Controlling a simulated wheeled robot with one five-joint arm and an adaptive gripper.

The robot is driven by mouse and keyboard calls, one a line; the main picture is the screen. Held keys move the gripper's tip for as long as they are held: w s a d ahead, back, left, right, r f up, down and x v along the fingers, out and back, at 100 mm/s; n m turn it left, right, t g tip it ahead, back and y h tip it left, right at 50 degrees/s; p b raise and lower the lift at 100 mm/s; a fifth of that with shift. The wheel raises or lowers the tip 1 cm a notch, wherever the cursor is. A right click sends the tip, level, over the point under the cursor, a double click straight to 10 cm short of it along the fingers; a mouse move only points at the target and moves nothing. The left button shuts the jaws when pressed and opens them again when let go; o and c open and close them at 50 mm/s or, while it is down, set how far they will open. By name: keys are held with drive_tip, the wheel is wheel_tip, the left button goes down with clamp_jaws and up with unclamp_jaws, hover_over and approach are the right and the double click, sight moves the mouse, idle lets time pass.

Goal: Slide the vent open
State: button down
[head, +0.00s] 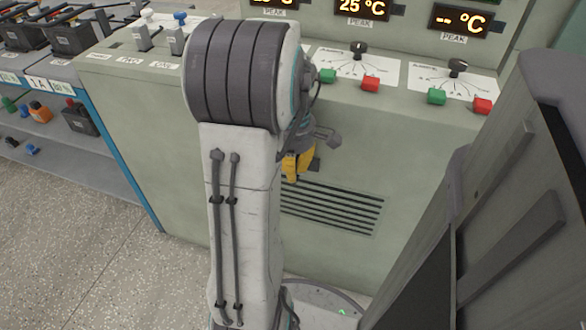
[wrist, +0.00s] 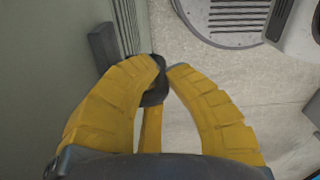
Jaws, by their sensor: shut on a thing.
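The vent (head: 330,208) is a panel of dark horizontal slats low on the front of the pale green cabinet. Its left part is hidden behind my arm, and I cannot tell how far open it is. My yellow gripper (head: 298,165) is at the cabinet front, just above the vent's upper left. In the wrist view, the fingers of my gripper (wrist: 162,70) are closed around a small dark piece (wrist: 157,92), which looks like a handle and is partly hidden by them. A dark grey block (wrist: 103,45) stands on the cabinet face beside the slats (wrist: 127,25).
The cabinet top carries black knobs (head: 358,49), green and red buttons (head: 370,84) and two levers (head: 178,35). A shelf rack with batteries (head: 75,35) stands at the left. Speckled floor (head: 70,220) is clear at lower left.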

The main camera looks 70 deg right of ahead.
drive_tip(key=shift+s+r+p, duration=0.1)
drive_tip(key=shift+s+p, duration=0.2)
drive_tip(key=shift+p, duration=0.05)
drive_tip(key=s+p, duration=0.2)
drive_tip(key=s, duration=0.4)
drive_tip(key=s+p, duration=0.3)
drive_tip(key=s, duration=0.2)
drive_tip(key=shift+s+f+p, duration=0.2)
drive_tip(key=shift+s+p, duration=0.1)
drive_tip(key=shift+s, duration=0.05)
drive_tip(key=c, duration=1.5)
unclamp_jaws()
drive_tip(key=shift+s, duration=0.15)
drive_tip(key=shift+o, duration=1.2)
drive_tip(key=shift+r, duration=0.15)
